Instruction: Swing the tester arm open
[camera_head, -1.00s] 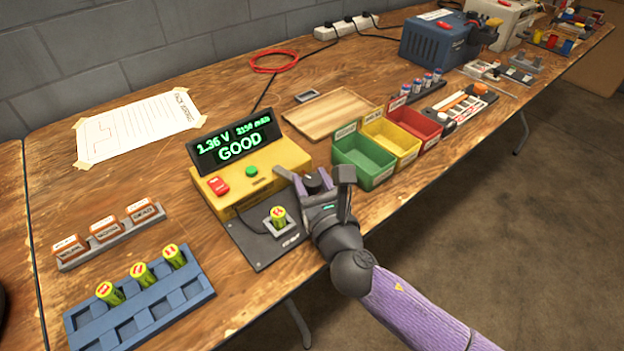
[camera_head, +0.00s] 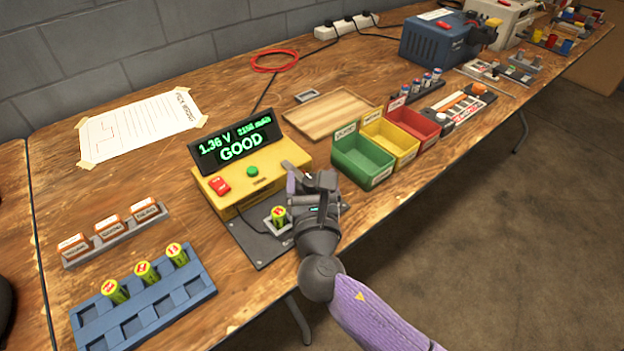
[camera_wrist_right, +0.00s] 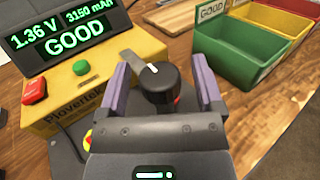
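The yellow tester (camera_head: 262,186) stands on the table with its display (camera_head: 236,145) reading GOOD. A green cell (camera_head: 278,214) stands in the cradle in front of it. The tester arm, a dark bar with a round black knob (camera_wrist_right: 158,85), shows in the wrist view at the tester's right end. My right gripper (camera_head: 311,183) is at the knob. In the wrist view its purple-lined fingers (camera_wrist_right: 160,78) stand on either side of the knob, with visible gaps. In the head view the gripper hides most of the knob. My left gripper is not in view.
Green (camera_head: 362,162), yellow and red bins stand close to the right of the gripper. A blue rack (camera_head: 148,310) with several green cells is at the front left. A wooden tray (camera_head: 329,113) lies behind. The table's front edge runs below my right arm.

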